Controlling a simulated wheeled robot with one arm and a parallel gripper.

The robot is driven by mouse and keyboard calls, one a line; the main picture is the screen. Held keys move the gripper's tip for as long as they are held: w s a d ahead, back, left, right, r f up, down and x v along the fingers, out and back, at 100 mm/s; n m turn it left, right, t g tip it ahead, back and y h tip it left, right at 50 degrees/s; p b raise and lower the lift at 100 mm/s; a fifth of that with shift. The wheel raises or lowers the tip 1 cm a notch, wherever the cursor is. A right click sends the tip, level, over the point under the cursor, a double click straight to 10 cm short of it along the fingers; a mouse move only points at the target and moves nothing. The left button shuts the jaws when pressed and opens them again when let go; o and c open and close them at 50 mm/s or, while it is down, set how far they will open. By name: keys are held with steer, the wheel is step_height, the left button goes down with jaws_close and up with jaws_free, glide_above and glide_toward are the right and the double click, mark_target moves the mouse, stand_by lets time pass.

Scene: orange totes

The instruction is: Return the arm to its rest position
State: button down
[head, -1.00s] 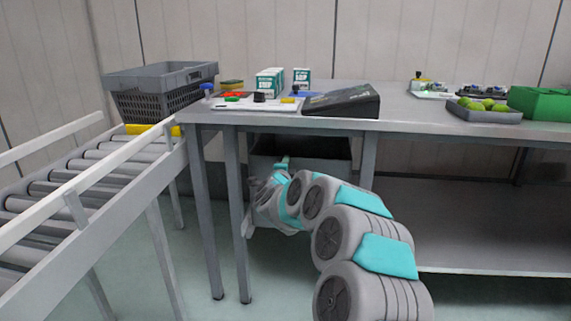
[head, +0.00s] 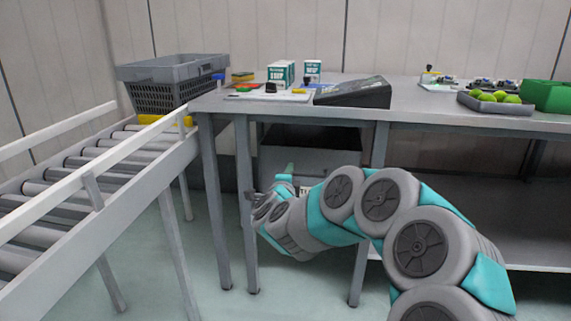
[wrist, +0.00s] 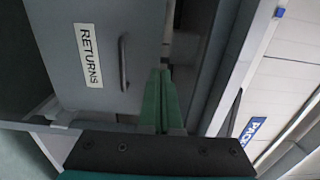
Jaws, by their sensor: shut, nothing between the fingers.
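My arm (head: 340,200) reaches from the lower right of the head view to the space under the table's left part. My gripper (head: 288,170) is at its far end, mostly hidden behind my wrist, with a bit of green finger showing. In the wrist view my gripper (wrist: 161,75) has its two green fingers together, with nothing between them. Beyond them is a grey drawer or bin front (wrist: 60,50) with a RETURNS label and a dark handle. I cannot tell whether the fingers touch it.
The metal table (head: 440,112) carries a black sloped device (head: 352,92), white-green boxes (head: 281,75) and a tray of green fruit (head: 495,105). A roller conveyor (head: 90,175) stands left, with a grey crate (head: 165,85) at its far end. Table legs stand close to my arm.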

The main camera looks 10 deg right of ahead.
steer(key=s+a+r+n+g+y, duration=0.2)
steer(key=s+a+n+y, duration=0.5)
steer(key=a+n+y, duration=0.3)
steer(key=s+a+f+n+g+p, duration=0.1)
steer(key=s+a+f+n+g, duration=0.15)
steer(key=s, duration=0.25)
steer(key=s+a+f+n+g, duration=0.1)
steer(key=s+n+g, duration=0.15)
steer(key=s, duration=0.25)
steer(key=s+d+f+n+g+h, duration=0.1)
steer(key=s+d+f+n+g, duration=0.1)
steer(key=s, duration=1)
steer(key=s+d+f+n+g+h, duration=0.2)
steer(key=s+d+f+g, duration=0.2)
steer(key=s, duration=0.9)
steer(key=s+d+f+n+g+h+p, duration=0.1)
steer(key=s+d+f+n+g, duration=0.1)
steer(key=s+d+g, duration=0.4)
steer(key=s+d+f, duration=0.1)
steer(key=s+d, duration=0.2)
steer(key=s, duration=0.4)
steer(key=shift+s+d+n, duration=0.15)
steer(key=shift+s+n, duration=0.05)
steer(key=shift+n, duration=0.1)
steer(key=c, duration=1.6)
jaws_free()
